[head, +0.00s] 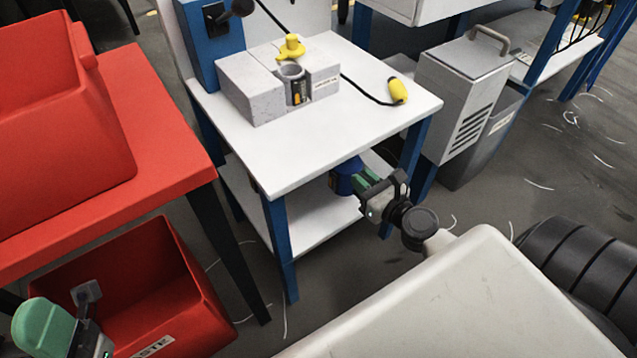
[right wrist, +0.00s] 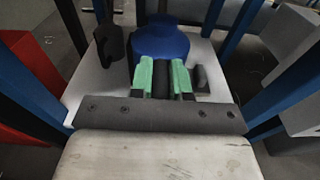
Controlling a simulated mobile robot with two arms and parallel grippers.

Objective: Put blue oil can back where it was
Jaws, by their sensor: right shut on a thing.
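The blue oil can (head: 345,176) is at the lower shelf of the white table, partly hidden by the tabletop's edge. My right gripper (head: 367,183) reaches in under the tabletop from the right and is shut on the can. I cannot tell whether the can's base touches the shelf (head: 310,222). My left gripper (head: 62,312) is at the lower left, by the red bin; its opening is not clear.
The white tabletop (head: 370,125) overhangs the shelf, with blue legs (head: 280,245) around it. On top are a grey block (head: 250,92), a yellow-capped item (head: 291,47) and a yellow-handled cable (head: 397,90). A red bin (head: 190,310) stands left, a grey cabinet (head: 462,95) right.

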